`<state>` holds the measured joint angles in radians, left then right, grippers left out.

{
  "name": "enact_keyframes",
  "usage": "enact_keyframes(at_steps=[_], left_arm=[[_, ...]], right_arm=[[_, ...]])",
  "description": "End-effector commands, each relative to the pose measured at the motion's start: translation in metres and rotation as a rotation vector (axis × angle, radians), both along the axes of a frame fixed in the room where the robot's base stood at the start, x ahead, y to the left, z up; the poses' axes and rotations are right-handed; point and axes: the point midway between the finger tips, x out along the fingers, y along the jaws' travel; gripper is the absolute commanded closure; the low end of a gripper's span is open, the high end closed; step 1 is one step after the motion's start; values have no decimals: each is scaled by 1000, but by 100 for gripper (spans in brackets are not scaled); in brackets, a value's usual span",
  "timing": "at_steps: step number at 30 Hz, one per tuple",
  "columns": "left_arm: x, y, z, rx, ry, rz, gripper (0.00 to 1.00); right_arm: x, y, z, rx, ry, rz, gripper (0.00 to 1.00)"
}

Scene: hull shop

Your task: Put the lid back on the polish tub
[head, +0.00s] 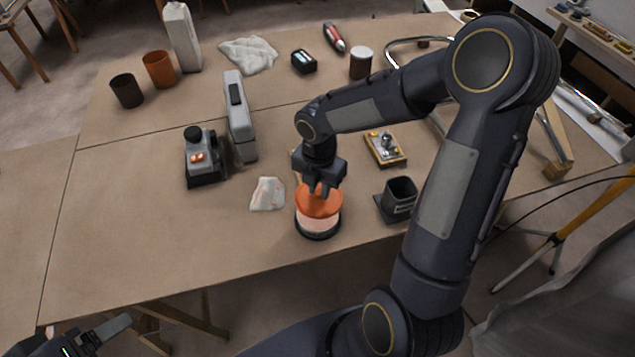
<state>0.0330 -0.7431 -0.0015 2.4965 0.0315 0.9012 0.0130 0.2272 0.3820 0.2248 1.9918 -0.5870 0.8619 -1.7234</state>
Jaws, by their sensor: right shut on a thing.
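My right gripper (320,190) points down near the front edge of the table and is shut on the orange lid (317,203). The lid is directly over the polish tub (319,224), which has a pale pinkish side and a dark bottom rim and stands upright. The lid covers the tub's mouth from this view. I cannot tell whether it is seated or held just above. My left gripper (108,330) is only partly in view at the bottom left corner, away from the tub; its opening does not show clearly.
A crumpled cloth (268,194) lies left of the tub, and a dark square cup (399,197) stands close on its right. Behind are a grey upright tool (240,120), a grey device (203,160) and a small tray (385,148). The table's front left is clear.

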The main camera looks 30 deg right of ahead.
Motion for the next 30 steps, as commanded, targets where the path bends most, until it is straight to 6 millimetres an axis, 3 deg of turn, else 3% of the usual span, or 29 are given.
enact_keyframes(at_steps=[5, 20, 30], left_arm=[[0, 0, 0, 0, 0, 0, 20], [0, 0, -41, 0, 0, 0, 20], [0, 0, -53, 0, 0, 0, 20]], right_arm=[[2, -1, -6, 1, -2, 10, 100], [2, -1, -49, 1, 0, 9, 100], [2, -1, -67, 1, -1, 8, 100]])
